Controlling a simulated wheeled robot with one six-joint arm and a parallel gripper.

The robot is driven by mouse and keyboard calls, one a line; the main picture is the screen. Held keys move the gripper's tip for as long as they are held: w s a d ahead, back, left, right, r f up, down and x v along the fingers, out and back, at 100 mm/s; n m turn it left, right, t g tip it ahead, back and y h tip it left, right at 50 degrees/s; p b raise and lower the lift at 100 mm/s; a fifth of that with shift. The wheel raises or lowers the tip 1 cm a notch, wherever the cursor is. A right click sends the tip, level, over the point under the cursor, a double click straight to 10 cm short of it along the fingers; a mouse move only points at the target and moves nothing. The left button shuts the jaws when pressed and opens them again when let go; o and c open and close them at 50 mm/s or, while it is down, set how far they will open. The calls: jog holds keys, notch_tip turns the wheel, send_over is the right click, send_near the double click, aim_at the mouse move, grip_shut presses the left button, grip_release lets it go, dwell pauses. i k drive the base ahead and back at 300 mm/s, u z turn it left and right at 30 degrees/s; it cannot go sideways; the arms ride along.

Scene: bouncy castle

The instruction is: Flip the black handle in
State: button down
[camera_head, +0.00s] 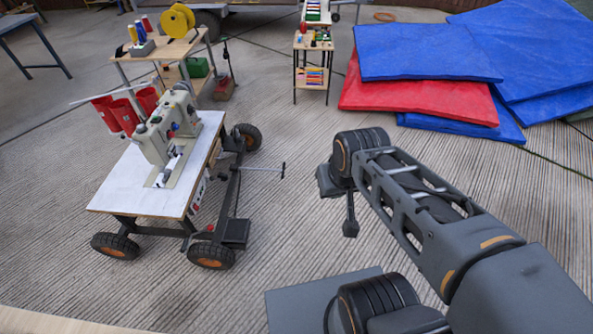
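A wheeled sewing cart stands left of centre, with a white tabletop (115,190) and a beige sewing machine (165,135) on it. A thin rod sticks out from the cart's right side and ends in a small black handle (283,170), clear of the cart. My arm reaches in from the lower right. The small dark end piece (350,228), which seems to be my gripper, hangs below the far joint. It is right of and below the black handle in the picture, apart from it. Its fingers are too small and dark to make out.
The cart has black wheels (211,255) and a black pedal (236,233) low down. A thread-spool table (165,50) and a small shelf (313,65) stand behind. Blue mats (430,52) and a red mat (420,98) lie at the back right. Open floor surrounds the handle.

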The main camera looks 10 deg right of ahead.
aim_at(284, 164)
jog(key=z, duration=0.1)
jog(key=i, duration=1.95)
jog(key=u, duration=0.15)
